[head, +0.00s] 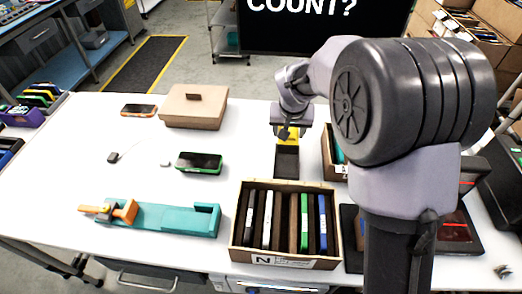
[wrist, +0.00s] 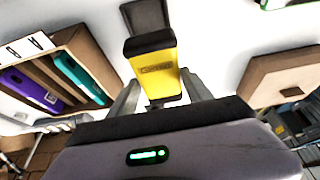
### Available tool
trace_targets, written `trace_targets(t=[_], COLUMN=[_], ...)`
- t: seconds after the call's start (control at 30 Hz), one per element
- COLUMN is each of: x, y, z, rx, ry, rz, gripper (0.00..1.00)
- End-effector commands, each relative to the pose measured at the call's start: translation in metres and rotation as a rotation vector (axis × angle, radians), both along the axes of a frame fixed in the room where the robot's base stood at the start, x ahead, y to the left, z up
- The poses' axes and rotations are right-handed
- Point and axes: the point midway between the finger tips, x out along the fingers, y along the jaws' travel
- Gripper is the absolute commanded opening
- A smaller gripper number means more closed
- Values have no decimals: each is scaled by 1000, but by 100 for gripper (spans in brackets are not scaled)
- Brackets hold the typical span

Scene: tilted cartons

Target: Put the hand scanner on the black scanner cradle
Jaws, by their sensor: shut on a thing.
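The hand scanner, yellow with a black end, shows in the head view (head: 294,138) and in the wrist view (wrist: 155,72). My gripper (head: 290,131) is shut on it; the two fingers (wrist: 156,92) stand on either side of its yellow body in the wrist view. The black scanner cradle (head: 286,163) is a dark block on the white table just below and in front of the scanner in the head view. Part of it shows beyond the scanner's black end in the wrist view (wrist: 146,16). I cannot tell whether scanner and cradle touch.
An open carton marked N (head: 238,240) with several upright devices stands in front. Another carton (head: 327,164) is close on the right, partly behind my arm.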

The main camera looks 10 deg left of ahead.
Motion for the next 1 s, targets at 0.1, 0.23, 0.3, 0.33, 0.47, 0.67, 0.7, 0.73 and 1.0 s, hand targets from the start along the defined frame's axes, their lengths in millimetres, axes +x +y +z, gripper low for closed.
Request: trace_targets(t=[0.1, 0.23, 0.3, 0.33, 0.47, 0.67, 0.7, 0.73, 1.0], x=[1, 0, 0, 0, 0, 0, 0, 0, 0], y=[-1, -1, -1, -1, -1, -1, -1, -1, -1], z=[-22, -53, -65, -71, -99, -98, -98, -99, -102], rx=[-1, -1, -1, -1, 0, 0, 0, 0, 0], ry=[1, 2, 1, 2, 1, -1, -1, -1, 0], rz=[-2, -1, -1, -1, 0, -1, -1, -1, -1], gripper=[26, 26, 26, 26, 26, 26, 26, 26, 80])
